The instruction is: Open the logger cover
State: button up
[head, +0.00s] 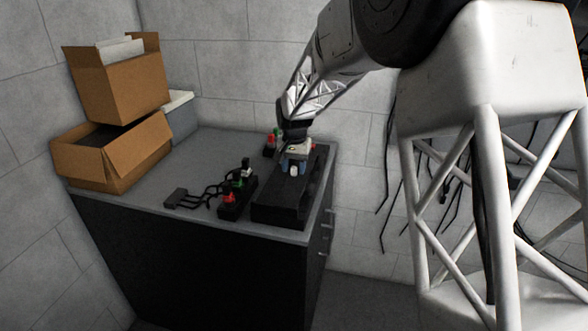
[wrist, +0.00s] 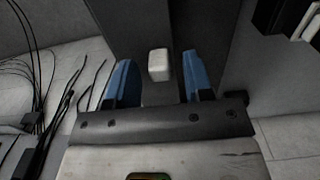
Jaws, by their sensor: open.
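A long black box (head: 279,210), which looks like the logger with its cover, lies near the right edge of the bench in the head view. A small white block, like a knob or handle (head: 293,171), stands out from its dark surface. It also shows in the wrist view (wrist: 158,65). My gripper (head: 293,166) is over the box with its blue fingers apart. In the wrist view my gripper (wrist: 160,68) has one finger on each side of the white knob, with gaps on both sides. Whether the cover is shut is hard to tell.
On the bench (head: 205,150), a black block with red and green plugs (head: 237,198) and black cables (head: 200,192) lie left of the box. Another block with coloured plugs (head: 271,143) is behind. Cardboard boxes (head: 115,150) are stacked at the left. Cables hang on the wall.

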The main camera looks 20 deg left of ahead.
jog(key=shift+f, duration=0.5)
grip_shut()
